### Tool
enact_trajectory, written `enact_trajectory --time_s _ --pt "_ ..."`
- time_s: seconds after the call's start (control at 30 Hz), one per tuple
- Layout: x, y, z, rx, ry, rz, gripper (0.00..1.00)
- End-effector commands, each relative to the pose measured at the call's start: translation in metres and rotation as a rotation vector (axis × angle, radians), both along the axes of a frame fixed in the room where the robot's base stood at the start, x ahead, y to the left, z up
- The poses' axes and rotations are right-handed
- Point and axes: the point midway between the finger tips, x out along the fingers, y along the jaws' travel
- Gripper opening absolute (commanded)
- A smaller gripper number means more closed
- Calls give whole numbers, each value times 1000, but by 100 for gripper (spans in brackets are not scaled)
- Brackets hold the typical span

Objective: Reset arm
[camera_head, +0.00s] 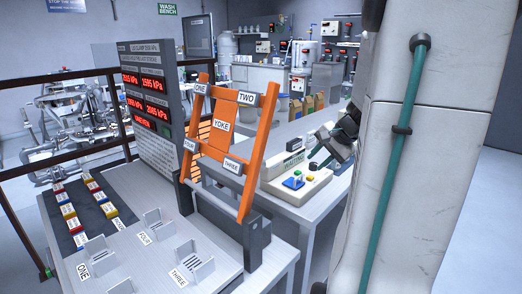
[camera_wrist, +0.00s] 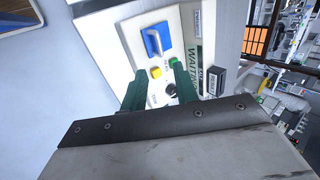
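My gripper (camera_wrist: 160,78) shows in the wrist view as two dark green fingers standing apart, with nothing held between them. Beyond them is a pale control box (camera_wrist: 105,32) with a blue switch (camera_wrist: 157,40), a yellow button (camera_wrist: 156,72), a green button (camera_wrist: 173,62) and a black knob (camera_wrist: 171,90). The right finger partly covers the panel near the green button and knob. In the head view my gripper (camera_head: 328,148) is beside the right end of the control box (camera_head: 277,184). Whether it touches the box cannot be told.
An orange yoke frame (camera_head: 222,142) with labels stands left of the box. A dark panel with red readouts (camera_head: 146,85) is behind it. A grey bench (camera_head: 110,205) holds numbered brackets and several coloured blocks. Open floor (camera_head: 490,200) lies at right.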

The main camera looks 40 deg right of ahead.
Motion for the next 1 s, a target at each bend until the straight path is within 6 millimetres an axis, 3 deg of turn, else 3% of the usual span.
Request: enact_trajectory --time_s 0.23,0.37,0.47,0.77,1.0 --pt "0 2 0 9 2 1 30" --pt "-12 17 -12 42 55 50 30" --pt "-25 48 -15 52 124 143 30" --pt "-43 175 0 -41 315 562 30" --pt "-79 266 13 -228 441 938 30"
